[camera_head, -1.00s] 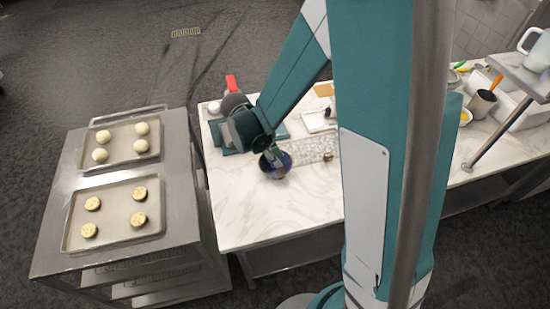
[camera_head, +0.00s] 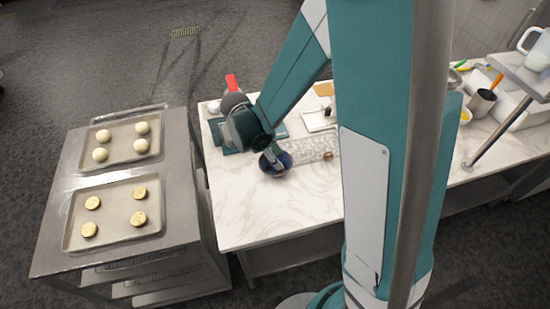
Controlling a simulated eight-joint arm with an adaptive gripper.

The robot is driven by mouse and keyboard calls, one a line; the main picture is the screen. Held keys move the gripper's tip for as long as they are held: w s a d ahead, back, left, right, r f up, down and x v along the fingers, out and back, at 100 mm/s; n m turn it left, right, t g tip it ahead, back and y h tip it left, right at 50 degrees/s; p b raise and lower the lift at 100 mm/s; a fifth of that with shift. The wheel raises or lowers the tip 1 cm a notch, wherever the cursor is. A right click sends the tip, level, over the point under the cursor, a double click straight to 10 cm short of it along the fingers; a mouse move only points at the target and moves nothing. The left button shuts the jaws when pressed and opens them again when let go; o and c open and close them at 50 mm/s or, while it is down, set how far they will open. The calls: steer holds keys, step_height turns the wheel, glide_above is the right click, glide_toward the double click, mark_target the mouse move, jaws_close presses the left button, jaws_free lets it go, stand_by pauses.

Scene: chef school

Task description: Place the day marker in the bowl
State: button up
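A dark blue bowl (camera_head: 284,161) stands on the white marble table (camera_head: 268,210). My gripper (camera_head: 272,157) is over the bowl, low at its rim, and covers part of it. The fingers are small and partly hidden by the wrist, so I cannot tell whether they are open or shut. I cannot pick out the day marker for certain.
A grey trolley (camera_head: 182,200) at the left holds trays of dough balls (camera_head: 142,128) and cookies (camera_head: 138,218). A clear textured mat (camera_head: 312,149) lies right of the bowl. A dark cup (camera_head: 481,103) stands at the right. The table's front is clear.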

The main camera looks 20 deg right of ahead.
steer(key=shift+r, duration=0.1)
step_height(320, 180, up, 7)
steer(key=p, duration=0.3)
stand_by(1.0)
steer(key=s+d+r+n+t+y+b, duration=0.2)
steer(key=s+r+n+b, duration=0.3)
steer(key=s+n, duration=0.3)
steer(key=s+d+r+n+t+y+b, duration=0.2)
steer(key=s+r+n+t+b, duration=0.3)
steer(key=s+n, duration=0.3)
steer(key=shift+s+r+n+y+b, duration=0.25)
steer(key=shift+s+n+y+b, duration=0.1)
steer(key=shift+n, duration=0.65)
stand_by(0.3)
steer(key=shift+d, duration=0.1)
stand_by(1.3)
